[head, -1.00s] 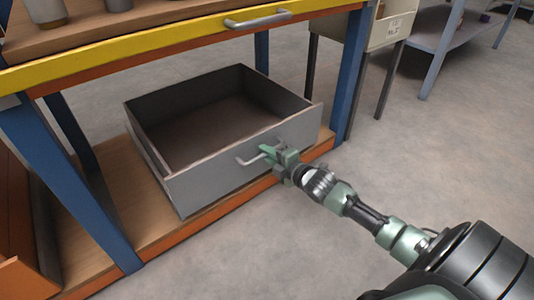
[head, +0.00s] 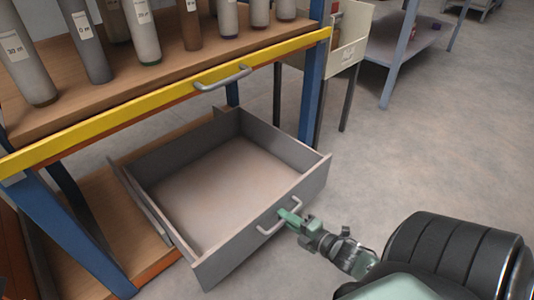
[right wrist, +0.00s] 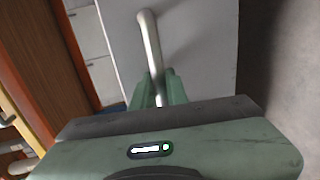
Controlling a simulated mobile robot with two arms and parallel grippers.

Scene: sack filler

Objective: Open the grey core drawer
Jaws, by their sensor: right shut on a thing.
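The grey drawer (head: 235,245) is pulled out from the lower shelf of the bench in the head view, and its inside is empty. Its front face carries a pale bar handle (head: 277,216). My right gripper (head: 287,214) is shut on this handle at the drawer's front. In the right wrist view the handle (right wrist: 151,45) runs down between the green fingers of my right gripper (right wrist: 159,92). The grey drawer front (right wrist: 205,45) lies behind it. My left gripper is not in view.
Above the drawer is a wooden worktop with a yellow front edge (head: 130,105) and its own handle (head: 222,78). Several grey cylinders (head: 88,45) stand on it. A blue leg (head: 312,95) stands behind the drawer's right side. The floor (head: 400,150) to the right is clear.

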